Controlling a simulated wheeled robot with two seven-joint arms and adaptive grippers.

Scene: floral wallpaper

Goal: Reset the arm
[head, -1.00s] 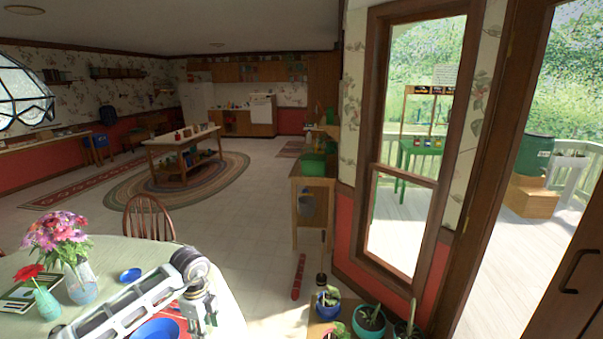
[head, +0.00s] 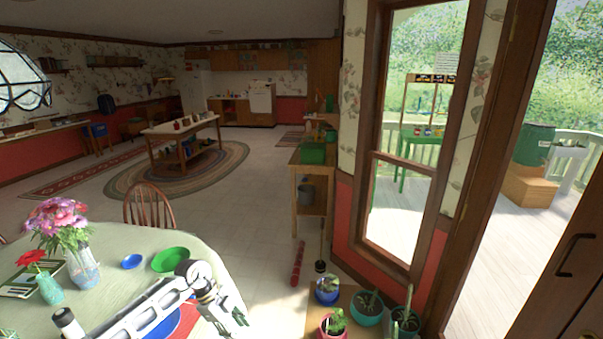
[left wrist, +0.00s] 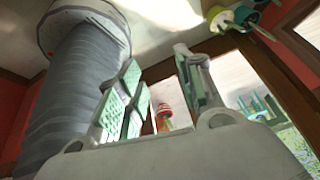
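My left arm (head: 155,310) reaches in over the round table (head: 115,240) at the lower left of the head view. It bends at a joint and slopes down to the right, towards the table's right edge. In the left wrist view the two pale green fingers of my left gripper (left wrist: 160,85) stand apart, with nothing held between them. My right arm and gripper are not in view.
A wooden chair (head: 148,207) stands behind. Potted plants (head: 367,308) stand right of the table.

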